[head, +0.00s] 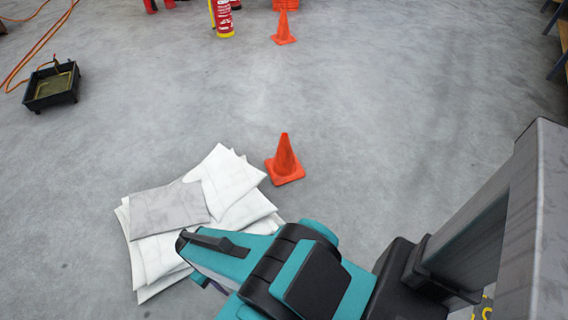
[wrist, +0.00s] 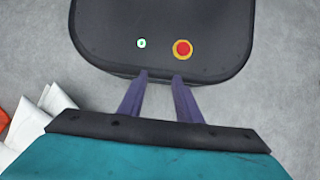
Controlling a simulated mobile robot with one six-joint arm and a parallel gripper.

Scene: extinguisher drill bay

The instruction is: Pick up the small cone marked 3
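A small orange cone (head: 285,162) stands upright on the floor near the middle of the head view, just right of a stack of pads. A second orange cone (head: 283,30) stands farther back near the top. I cannot read a number on either cone. My gripper (wrist: 160,76) shows in the wrist view with its two purple fingers apart and nothing between them. It hangs over my own dark base, away from both cones. An orange edge at the left of the wrist view is too cut off to identify.
White and grey pads (head: 170,210) lie stacked beside the near cone, partly behind my arm. A black tray (head: 52,86) with orange hoses is at left. A red extinguisher (head: 224,20) stands at the back. The floor right of the near cone is clear.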

